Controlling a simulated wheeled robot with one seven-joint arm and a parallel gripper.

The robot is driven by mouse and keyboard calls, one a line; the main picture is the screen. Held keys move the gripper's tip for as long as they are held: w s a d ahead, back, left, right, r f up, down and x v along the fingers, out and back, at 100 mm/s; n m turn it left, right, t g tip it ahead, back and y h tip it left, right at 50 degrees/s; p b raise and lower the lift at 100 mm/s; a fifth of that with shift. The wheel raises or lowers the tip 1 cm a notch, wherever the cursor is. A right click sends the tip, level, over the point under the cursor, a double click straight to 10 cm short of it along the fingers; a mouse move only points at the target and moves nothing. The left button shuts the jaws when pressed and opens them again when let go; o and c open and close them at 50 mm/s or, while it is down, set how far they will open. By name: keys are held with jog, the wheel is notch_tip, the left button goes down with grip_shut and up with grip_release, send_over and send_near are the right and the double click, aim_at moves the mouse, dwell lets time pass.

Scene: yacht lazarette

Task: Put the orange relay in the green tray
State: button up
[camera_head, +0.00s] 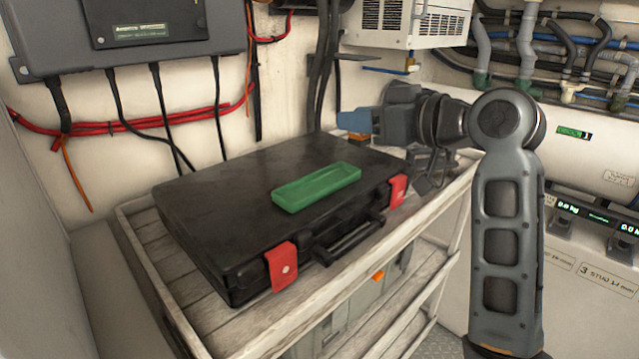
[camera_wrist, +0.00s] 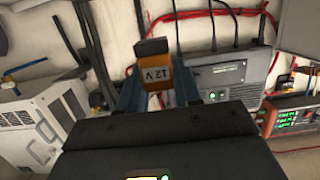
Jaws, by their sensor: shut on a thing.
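The orange relay (camera_wrist: 155,72), with a dark end and the marking "12 V", is held between the blue fingers of my gripper (camera_wrist: 158,88) in the wrist view. In the head view my gripper (camera_head: 355,122) is shut and raised in the air behind the case, with a small bit of orange showing under its blue fingers. The rest of the relay is hidden there. The green tray (camera_head: 317,188) is a shallow rectangular tray. It lies on the lid of a black case, in front of and to the left of my gripper, and looks empty.
The black case (camera_head: 225,195) with red latches lies shut on a slatted wooden shelf (camera_head: 205,310). Cables hang on the wall behind it. A white vented unit (camera_head: 410,22) is mounted above and behind my gripper. The space above the case lid is clear.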

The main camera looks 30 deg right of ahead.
jog(key=w+a+f, duration=0.1)
jog(key=a+f, duration=0.1)
jog(key=a, duration=0.1)
jog(key=w+a+f, duration=0.2)
jog(key=a, duration=0.1)
jog(key=w+a+f, duration=0.1)
jog(key=a+f, duration=0.1)
jog(key=a, duration=0.1)
jog(key=shift+w+a+f, duration=0.2)
jog(key=shift+w+a, duration=0.05)
jog(key=shift+w, duration=0.1)
jog(key=shift+f, duration=1.95)
jog(key=shift+f, duration=0.1)
jog(key=o, duration=1)
jog(key=v, duration=1.2)
